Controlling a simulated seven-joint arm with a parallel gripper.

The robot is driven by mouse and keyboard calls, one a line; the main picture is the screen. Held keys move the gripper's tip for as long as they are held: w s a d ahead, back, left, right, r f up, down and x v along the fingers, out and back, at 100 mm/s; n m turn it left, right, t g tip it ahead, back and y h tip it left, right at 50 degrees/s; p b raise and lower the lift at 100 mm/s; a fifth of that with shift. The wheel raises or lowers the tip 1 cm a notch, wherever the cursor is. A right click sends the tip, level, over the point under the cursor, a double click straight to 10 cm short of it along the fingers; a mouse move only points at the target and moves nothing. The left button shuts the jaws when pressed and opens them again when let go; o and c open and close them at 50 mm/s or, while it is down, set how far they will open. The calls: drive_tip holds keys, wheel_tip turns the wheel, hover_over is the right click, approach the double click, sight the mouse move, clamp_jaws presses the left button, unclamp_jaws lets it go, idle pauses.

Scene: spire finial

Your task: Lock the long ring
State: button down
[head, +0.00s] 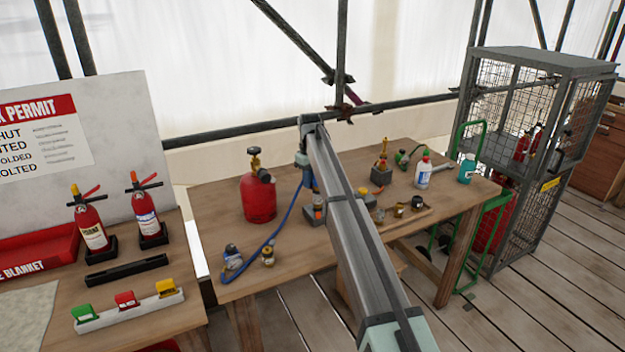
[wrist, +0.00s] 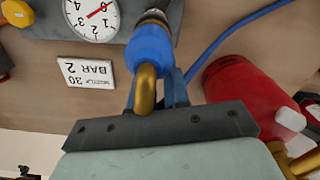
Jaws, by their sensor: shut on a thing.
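In the wrist view a blue ring-shaped collar (wrist: 150,50) sits at the end of a grey block with a metal fitting. A curved brass tube (wrist: 145,92) comes from the collar toward my palm. My gripper (wrist: 172,85) reaches up to the collar and is shut on it, but the fingertips are largely hidden behind the collar and tube. In the head view my arm covers most of this spot; only a bit of blue (head: 309,181) shows beside the arm. I cannot tell whether the collar is locked.
A red gas cylinder (head: 259,198) stands left of my arm, with a blue hose (head: 276,234) beside it. A dial gauge (wrist: 92,15) and a label (wrist: 88,73) lie near the collar. A white bottle (head: 424,173) and teal bottle (head: 467,169) stand right.

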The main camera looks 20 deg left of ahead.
drive_tip(key=shift+s+a+n, duration=0.1)
drive_tip(key=shift+s+n, duration=0.3)
drive_tip(key=shift+n, duration=0.75)
drive_tip(key=shift+s+a+n, duration=0.1)
drive_tip(key=shift+s+n, duration=0.25)
drive_tip(key=shift+n, duration=0.8)
drive_tip(key=c, duration=1.1)
unclamp_jaws()
wheel_tip(320, 180, up, 14)
drive_tip(key=shift+f, duration=0.1)
